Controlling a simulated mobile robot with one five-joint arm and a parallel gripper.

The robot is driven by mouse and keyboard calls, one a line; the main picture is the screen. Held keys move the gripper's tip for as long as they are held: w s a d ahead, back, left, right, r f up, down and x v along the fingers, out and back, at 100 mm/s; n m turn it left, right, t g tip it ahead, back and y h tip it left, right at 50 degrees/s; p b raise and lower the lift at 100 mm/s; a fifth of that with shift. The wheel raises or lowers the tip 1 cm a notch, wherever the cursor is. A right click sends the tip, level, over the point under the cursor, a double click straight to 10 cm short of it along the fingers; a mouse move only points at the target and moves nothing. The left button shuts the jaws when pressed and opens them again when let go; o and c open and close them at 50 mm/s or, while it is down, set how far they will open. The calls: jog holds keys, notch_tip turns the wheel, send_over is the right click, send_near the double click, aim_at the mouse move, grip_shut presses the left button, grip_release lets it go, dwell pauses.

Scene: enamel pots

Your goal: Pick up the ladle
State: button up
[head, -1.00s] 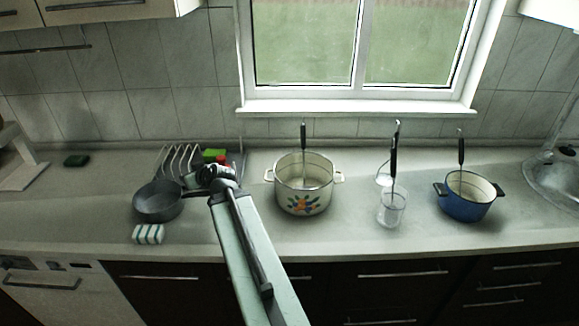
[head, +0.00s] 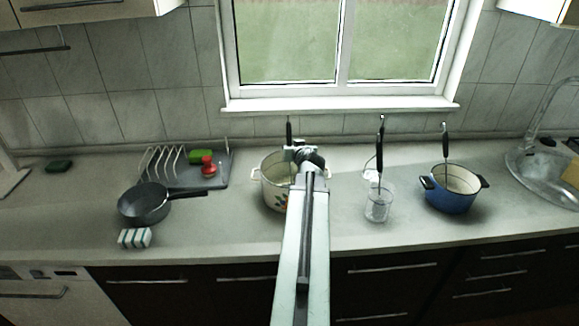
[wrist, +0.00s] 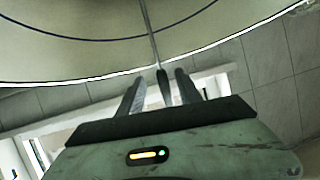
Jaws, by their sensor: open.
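A utensil with a black handle (head: 289,130) stands in the white floral pot (head: 264,190); it is likely the ladle, but its bowl is hidden. My gripper (head: 303,153) is in front of the pot's right part in the head view, just right of the handle. In the wrist view, the utensil's thin stem (wrist: 149,35) crosses in front of the pale pot wall (wrist: 60,60). Its dark handle lies between the two open fingers of my gripper (wrist: 158,78), with gaps on both sides. The fingers are not closed on it.
A glass jar (head: 378,207) with a black-handled utensil and a blue pot (head: 449,196) with another stand to the right. A grey pan (head: 144,204), striped sponge (head: 134,238) and dish rack (head: 185,172) are left. Counter between pan and white pot is clear.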

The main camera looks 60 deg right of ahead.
aim_at(290, 144)
jog(key=b+x, duration=0.2)
jog(key=x, duration=0.3)
jog(key=shift+f, duration=0.2)
jog(key=shift+s+a+r, duration=0.1)
jog(key=shift+r, duration=0.05)
grip_shut()
